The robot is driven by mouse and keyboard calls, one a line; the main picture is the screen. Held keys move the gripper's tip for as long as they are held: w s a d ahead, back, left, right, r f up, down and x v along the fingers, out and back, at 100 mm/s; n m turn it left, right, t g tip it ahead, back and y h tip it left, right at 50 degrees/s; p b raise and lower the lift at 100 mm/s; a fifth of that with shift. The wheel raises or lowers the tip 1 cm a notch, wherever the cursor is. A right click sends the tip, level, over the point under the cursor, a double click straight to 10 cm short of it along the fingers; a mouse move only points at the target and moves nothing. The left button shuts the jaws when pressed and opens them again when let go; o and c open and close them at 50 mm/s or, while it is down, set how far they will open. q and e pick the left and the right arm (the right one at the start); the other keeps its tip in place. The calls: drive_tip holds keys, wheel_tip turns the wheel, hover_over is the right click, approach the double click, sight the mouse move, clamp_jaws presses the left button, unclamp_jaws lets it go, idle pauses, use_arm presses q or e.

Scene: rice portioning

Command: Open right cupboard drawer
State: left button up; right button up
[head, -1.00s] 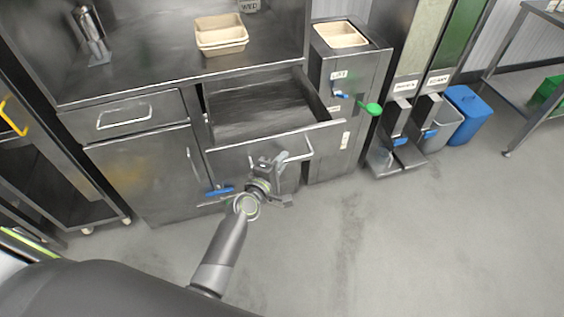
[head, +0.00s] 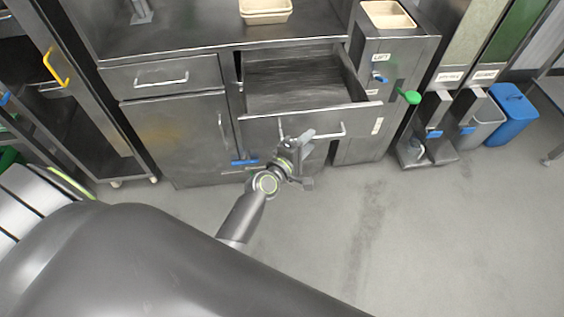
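The right cupboard drawer (head: 262,131) stands pulled out under the steel counter, and its inside looks empty. Its bar handle (head: 330,134) is on the drawer front, partly hidden by my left gripper. My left gripper (head: 295,143) is in front of the drawer front, at the left part of the handle. I cannot tell whether its fingers touch the handle or are open or shut. My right gripper is not in view.
A shut left drawer (head: 163,75) is above a cupboard door (head: 178,130). Cream trays (head: 265,12) stand on the counter. A dispenser (head: 370,120) with a green lever (head: 409,97) is close on the right. A rack (head: 85,100) stands at left. The floor in front is clear.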

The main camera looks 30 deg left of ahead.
use_arm(q)
drive_tip(key=b+v, duration=0.2)
drive_tip(key=v, duration=1.3)
drive_tip(key=shift+b, duration=0.3)
drive_tip(key=shift+f, duration=0.1)
drive_tip(key=s+a+f+m+g+y, duration=0.1)
drive_tip(key=s+f+m+g, duration=0.25)
drive_tip(key=f, duration=1.05)
drive_tip(key=s+a+f+m+g+y, duration=0.1)
drive_tip(key=s+a+f+m+g, duration=0.2)
drive_tip(key=f, duration=1)
drive_tip(key=s+a+f+m+g, duration=0.2)
drive_tip(key=s+f+m, duration=0.1)
drive_tip(key=s+f, duration=0.3)
drive_tip(key=s+a+f+m+g+y, duration=0.1)
drive_tip(key=s+a+f+m+g, duration=0.1)
drive_tip(key=s+f, duration=0.4)
drive_tip(key=s+a+f+m+g+y, duration=0.1)
drive_tip(key=s+f+m+g, duration=0.3)
drive_tip(key=s, duration=1)
wheel_tip(320, 180, down, 3)
drive_tip(key=shift+a+r+m, duration=0.15)
drive_tip(key=shift+a+m, duration=0.5)
drive_tip(key=shift+a, duration=0.15)
